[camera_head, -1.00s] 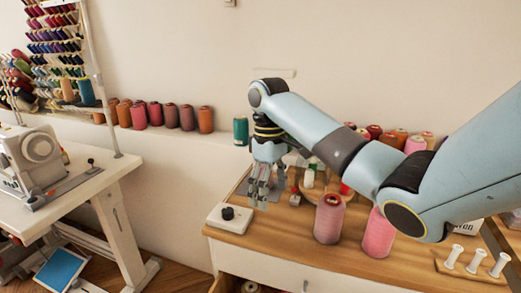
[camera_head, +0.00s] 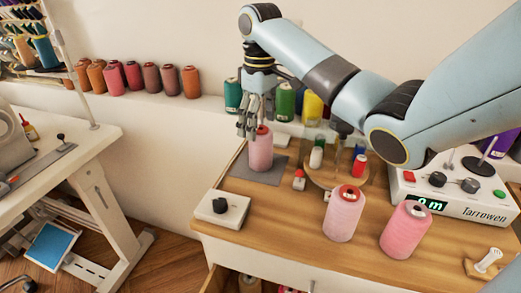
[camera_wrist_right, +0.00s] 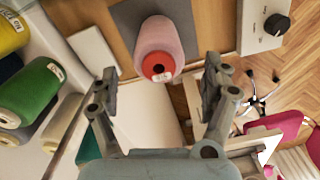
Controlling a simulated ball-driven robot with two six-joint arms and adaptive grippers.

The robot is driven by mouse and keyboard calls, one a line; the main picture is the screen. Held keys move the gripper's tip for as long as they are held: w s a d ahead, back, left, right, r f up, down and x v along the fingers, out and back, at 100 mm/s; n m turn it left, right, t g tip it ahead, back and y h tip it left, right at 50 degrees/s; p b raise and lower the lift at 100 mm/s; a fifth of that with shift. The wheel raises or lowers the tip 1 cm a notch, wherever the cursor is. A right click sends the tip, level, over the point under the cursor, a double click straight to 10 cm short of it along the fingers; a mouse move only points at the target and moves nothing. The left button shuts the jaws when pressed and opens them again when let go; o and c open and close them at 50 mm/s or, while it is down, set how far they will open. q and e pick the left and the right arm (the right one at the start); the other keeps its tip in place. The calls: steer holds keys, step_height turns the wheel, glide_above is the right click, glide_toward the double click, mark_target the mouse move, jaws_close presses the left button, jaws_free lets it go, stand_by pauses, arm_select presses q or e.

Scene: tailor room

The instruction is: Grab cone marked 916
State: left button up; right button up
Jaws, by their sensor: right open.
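Three pink thread cones stand upright on the wooden table (camera_head: 290,232): a back-left cone (camera_head: 261,152), a middle cone (camera_head: 344,214) and a right cone (camera_head: 405,230). Their labels are too small to read. My right gripper (camera_head: 247,130) is open and empty, pointing down at the top of the back-left cone and partly covering it. In the right wrist view that cone (camera_wrist_right: 158,38) lies ahead of the open fingers (camera_wrist_right: 160,88), roughly centred, with its red top and small label facing the camera. My left gripper is not in view.
The back-left cone stands on a grey mat (camera_head: 252,172), beside a white box with a black knob (camera_head: 221,208). A round wooden stand (camera_head: 330,174) holds small spools to its right. A white Tarrowen device (camera_head: 455,195) stands at right. Several cones line the wall ledge (camera_head: 150,100).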

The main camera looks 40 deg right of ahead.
mark_target(261, 138)
steer(key=f, duration=0.5)
steer(key=shift+s+d+f, duration=0.1)
steer(key=shift+s, duration=0.1)
steer(key=c, duration=1.5)
steer(key=shift+r, duration=0.2)
